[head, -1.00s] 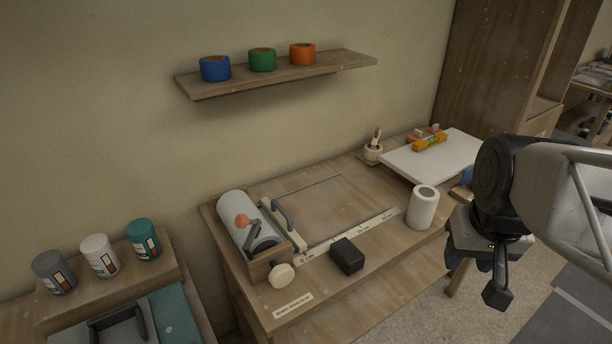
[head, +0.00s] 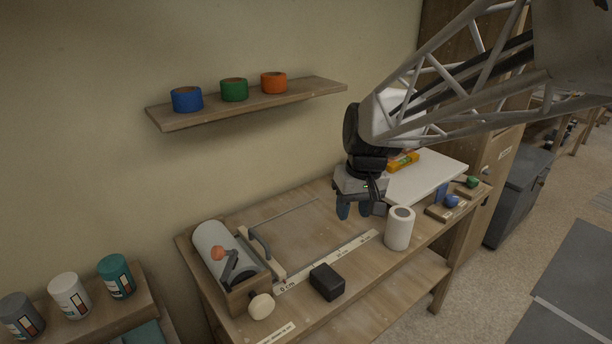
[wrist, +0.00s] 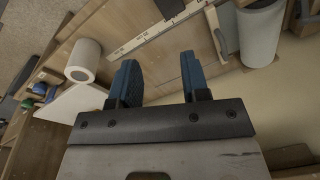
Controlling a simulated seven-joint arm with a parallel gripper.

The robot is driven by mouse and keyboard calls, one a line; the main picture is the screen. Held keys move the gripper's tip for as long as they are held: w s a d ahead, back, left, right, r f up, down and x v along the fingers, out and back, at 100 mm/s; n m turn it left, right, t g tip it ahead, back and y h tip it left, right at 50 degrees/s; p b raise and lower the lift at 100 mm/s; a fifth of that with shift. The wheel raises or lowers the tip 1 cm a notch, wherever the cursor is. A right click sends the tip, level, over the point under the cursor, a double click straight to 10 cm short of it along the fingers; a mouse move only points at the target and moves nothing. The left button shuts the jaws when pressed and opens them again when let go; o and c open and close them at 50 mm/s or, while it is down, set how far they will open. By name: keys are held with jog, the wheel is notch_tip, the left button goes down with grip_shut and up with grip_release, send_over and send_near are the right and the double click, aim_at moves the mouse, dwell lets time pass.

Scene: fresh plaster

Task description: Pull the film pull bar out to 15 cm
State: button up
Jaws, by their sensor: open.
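The film pull bar (head: 263,255) is a pale wooden bar with a dark grey handle (head: 260,241), beside the film roll (head: 214,248) in its wooden holder. It sits near the 0 cm end of a white scale strip (head: 331,258) on the bench. In the wrist view the handle (wrist: 219,45) shows at the upper right, next to the roll (wrist: 258,35). My gripper (head: 357,213) is open and empty, with blue fingers, above the bench to the right of the bar. The open fingers also show in the wrist view (wrist: 158,82).
A black block (head: 327,282) lies in front of the scale. A white roll (head: 399,229) stands at the scale's far end, near my gripper. A white board (head: 428,178) lies at the right. The bench between bar and gripper is clear.

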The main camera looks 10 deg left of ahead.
jog(key=w+a+f+n+g, duration=0.15)
jog(key=w+a+f, duration=0.35)
jog(key=w+a, duration=0.5)
jog(key=n, duration=0.3)
send_near(258, 235)
jog(key=shift+w+d+f+g, duration=0.15)
jog(key=shift+f+g, duration=0.2)
jog(key=shift+f, duration=0.25)
jog(key=shift+f, duration=0.1)
jog(key=shift+s+a+f, duration=0.15)
jog(key=shift+s+f, duration=0.05)
jog(key=shift+f, duration=1.05)
jog(key=shift+s+a+f, duration=0.15)
jog(key=shift+a+f, duration=0.05)
jog(key=shift+f, duration=1.05)
jog(key=shift+s+a+f, duration=0.15)
jog(key=shift+s+f, duration=0.05)
jog(key=shift+f, duration=1.05)
grip_shut()
